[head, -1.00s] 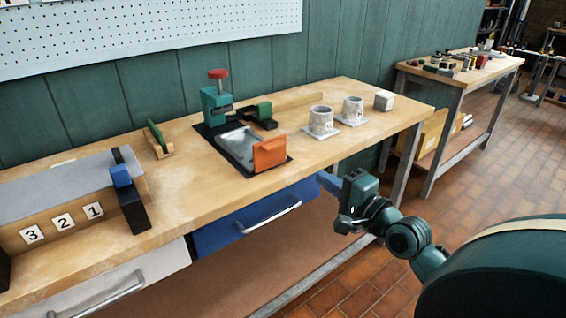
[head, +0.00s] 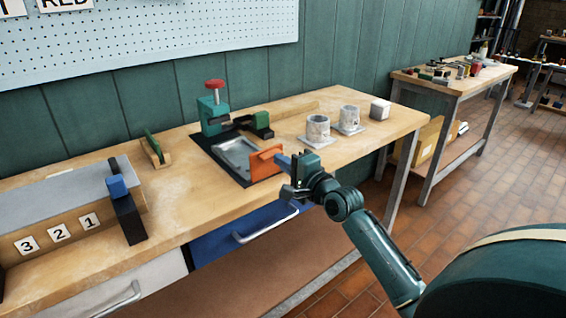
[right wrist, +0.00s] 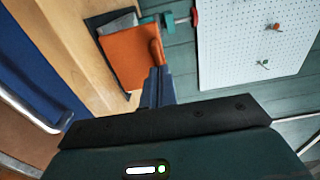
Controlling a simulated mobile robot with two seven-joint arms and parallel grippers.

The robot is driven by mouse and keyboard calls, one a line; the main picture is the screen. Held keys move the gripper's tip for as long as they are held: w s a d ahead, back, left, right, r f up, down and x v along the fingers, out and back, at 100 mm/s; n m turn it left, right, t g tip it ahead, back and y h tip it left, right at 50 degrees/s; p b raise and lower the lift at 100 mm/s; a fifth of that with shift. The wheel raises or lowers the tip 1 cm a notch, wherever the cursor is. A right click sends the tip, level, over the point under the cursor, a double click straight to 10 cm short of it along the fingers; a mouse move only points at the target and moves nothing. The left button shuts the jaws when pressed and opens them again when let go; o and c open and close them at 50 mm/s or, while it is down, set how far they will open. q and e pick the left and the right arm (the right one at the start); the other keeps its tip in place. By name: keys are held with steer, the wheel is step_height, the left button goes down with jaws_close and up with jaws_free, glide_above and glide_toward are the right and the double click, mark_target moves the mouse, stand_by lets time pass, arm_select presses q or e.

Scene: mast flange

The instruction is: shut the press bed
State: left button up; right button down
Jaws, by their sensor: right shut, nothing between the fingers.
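The press bed (head: 236,153) is a grey metal tray on a dark base plate, sticking out in front of the teal press (head: 214,113) with its red knob. An upright orange plate (head: 266,164) forms the bed's front; it also shows in the right wrist view (right wrist: 131,58). My right gripper (head: 284,163) is shut and empty, with its blue fingers at the right edge of the orange plate. In the right wrist view the fingertips (right wrist: 159,72) overlap the plate's edge; I cannot tell if they touch it. My left gripper is out of view.
A blue drawer (head: 230,238) is below the bench edge. A numbered box (head: 75,205) stands at left.

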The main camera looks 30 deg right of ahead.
mark_target(268, 150)
steer(key=shift+w, duration=0.1)
steer(key=w, duration=0.8)
steer(key=shift+a+b, duration=0.3)
steer(key=shift+b, duration=0.05)
steer(key=shift+w+r, duration=0.1)
steer(key=shift+w, duration=0.1)
steer(key=shift+r, duration=0.25)
steer(key=shift+s, duration=0.1)
